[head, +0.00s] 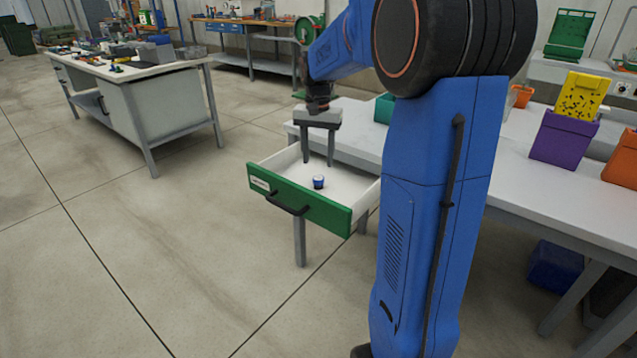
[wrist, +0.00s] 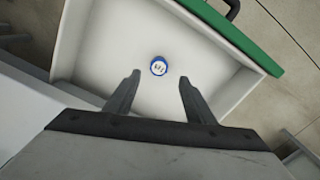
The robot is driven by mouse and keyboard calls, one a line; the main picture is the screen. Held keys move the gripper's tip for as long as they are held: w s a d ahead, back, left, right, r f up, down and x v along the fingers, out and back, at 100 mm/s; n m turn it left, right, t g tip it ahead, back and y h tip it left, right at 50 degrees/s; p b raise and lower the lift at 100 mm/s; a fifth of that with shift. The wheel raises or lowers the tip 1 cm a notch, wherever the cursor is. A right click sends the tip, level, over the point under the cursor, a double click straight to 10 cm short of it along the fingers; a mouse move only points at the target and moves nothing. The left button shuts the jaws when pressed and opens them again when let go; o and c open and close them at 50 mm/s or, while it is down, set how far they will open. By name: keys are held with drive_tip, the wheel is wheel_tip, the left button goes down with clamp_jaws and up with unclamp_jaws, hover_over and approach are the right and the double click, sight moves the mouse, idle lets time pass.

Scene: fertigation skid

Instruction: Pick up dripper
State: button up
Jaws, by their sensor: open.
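The dripper (head: 318,182) is a small round blue and white piece on the white floor of an open drawer (head: 288,203) with a green front. In the wrist view the dripper (wrist: 158,66) shows a pale top with dark marks and a blue rim. My gripper (head: 318,163) is above the drawer, pointing down, with its fingers apart and nothing between them. In the wrist view the dripper lies beyond the tips of my gripper (wrist: 158,82), roughly centred between them and not touched.
The drawer is pulled out from a grey-white table (head: 540,195). A purple bin (head: 563,138) and an orange bin (head: 621,160) stand on this table. The drawer floor around the dripper is bare. Another workbench (head: 130,75) with tools stands at the left, with open floor between.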

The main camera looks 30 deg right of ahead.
sight(318, 178)
drive_tip(key=shift+s+f, duration=0.2)
drive_tip(key=shift+f, duration=2.85)
drive_tip(key=shift+c, duration=0.5)
drive_tip(key=c, duration=1)
